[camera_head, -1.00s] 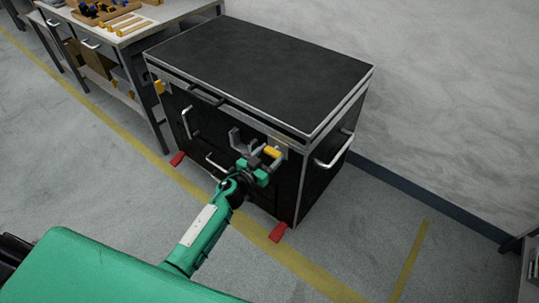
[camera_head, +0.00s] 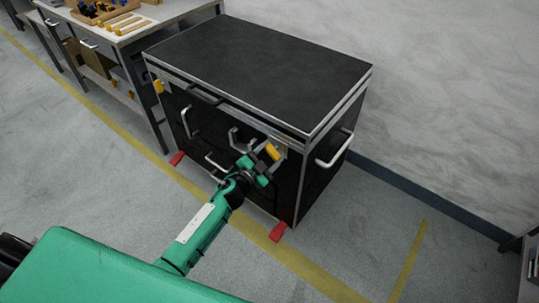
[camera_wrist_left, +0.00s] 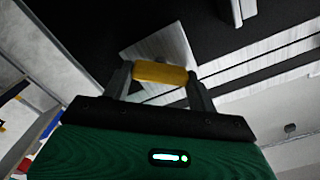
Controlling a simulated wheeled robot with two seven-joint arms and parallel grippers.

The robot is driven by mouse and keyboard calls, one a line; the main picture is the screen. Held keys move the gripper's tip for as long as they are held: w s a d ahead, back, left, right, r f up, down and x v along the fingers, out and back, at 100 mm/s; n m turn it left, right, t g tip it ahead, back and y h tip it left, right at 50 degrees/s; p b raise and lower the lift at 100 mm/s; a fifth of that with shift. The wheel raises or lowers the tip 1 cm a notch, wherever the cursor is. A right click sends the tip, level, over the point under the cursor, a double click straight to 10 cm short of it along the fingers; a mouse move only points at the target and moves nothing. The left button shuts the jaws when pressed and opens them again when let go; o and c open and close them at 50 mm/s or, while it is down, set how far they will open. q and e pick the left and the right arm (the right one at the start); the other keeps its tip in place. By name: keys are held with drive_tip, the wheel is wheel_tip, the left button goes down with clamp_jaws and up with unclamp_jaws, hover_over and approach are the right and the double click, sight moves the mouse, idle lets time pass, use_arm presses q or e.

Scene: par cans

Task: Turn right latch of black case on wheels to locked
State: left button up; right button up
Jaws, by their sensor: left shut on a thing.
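The black case on wheels (camera_head: 255,65) stands against the wall, with silver edges and a closed lid. Its right latch (camera_head: 272,151) is a yellow handle on a metal plate near the front's right corner; it sits tilted in the head view. My left gripper (camera_head: 266,157) is at this latch. In the left wrist view the yellow latch (camera_wrist_left: 160,74) lies between the two fingers (camera_wrist_left: 160,86), which are shut on it. The left latch (camera_head: 158,86), also yellow, is at the front's left corner. My right gripper is not in view.
A workbench (camera_head: 150,28) with a wooden tray stands left of the case. Silver handles (camera_head: 334,150) stick out from the case's front and side. Red wheel pedals (camera_head: 278,231) are at its foot. The floor in front is clear.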

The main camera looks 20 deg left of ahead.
use_arm(q)
drive_tip(key=m, duration=0.3)
drive_tip(key=shift+f, duration=0.15)
drive_tip(key=shift+m+b, duration=0.5)
drive_tip(key=shift+m, duration=1.3)
drive_tip(key=shift+d+f+m+b, duration=0.1)
drive_tip(key=shift+m+b, duration=0.35)
drive_tip(key=shift+m, duration=0.85)
drive_tip(key=shift+m+b, duration=0.3)
drive_tip(key=shift+m, duration=0.5)
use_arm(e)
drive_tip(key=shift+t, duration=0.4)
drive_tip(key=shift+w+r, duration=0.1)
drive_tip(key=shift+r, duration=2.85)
use_arm(q)
drive_tip(key=o, duration=1)
